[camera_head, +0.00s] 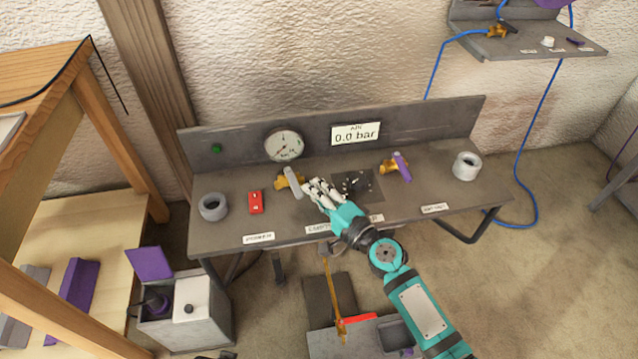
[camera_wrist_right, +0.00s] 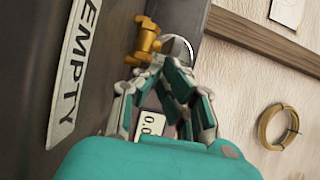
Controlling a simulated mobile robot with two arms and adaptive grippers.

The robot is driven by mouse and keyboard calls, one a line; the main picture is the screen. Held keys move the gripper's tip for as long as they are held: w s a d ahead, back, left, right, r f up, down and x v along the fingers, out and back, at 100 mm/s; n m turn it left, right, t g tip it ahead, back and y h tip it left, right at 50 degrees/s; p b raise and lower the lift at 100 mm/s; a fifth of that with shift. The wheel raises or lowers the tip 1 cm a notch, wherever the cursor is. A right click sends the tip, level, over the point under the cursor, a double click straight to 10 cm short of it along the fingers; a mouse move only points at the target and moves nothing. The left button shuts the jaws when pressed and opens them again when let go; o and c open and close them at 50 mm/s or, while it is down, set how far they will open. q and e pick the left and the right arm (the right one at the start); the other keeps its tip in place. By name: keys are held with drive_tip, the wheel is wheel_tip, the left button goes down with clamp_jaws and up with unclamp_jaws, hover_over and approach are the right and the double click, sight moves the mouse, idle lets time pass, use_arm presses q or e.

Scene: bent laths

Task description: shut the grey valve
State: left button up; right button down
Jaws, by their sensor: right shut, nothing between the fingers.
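The grey valve (camera_head: 293,182) is a brass body with a grey lever, on the bench left of its middle, below the round gauge. The lever slants up and to the left in the head view. My right gripper (camera_head: 314,188) is just to the right of it, shut and empty; I cannot tell whether its fingertips touch the lever. In the right wrist view a brass valve body (camera_wrist_right: 147,42) shows just beyond the fingers of the gripper (camera_wrist_right: 155,68), and its lever is not clearly visible. My left gripper is not in view.
The gauge (camera_head: 284,145) and a display (camera_head: 355,133) reading 0.0 bar are on the back panel. A brass valve with a purple lever (camera_head: 402,167) is on the right. A red block (camera_head: 256,202) and grey rings (camera_head: 213,206) (camera_head: 466,166) stand on the bench (camera_head: 330,227).

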drive_tip(key=shift+s+a, duration=0.45)
idle(0.5)
drive_tip(key=shift+s+f, duration=0.1)
drive_tip(key=shift+s, duration=0.05)
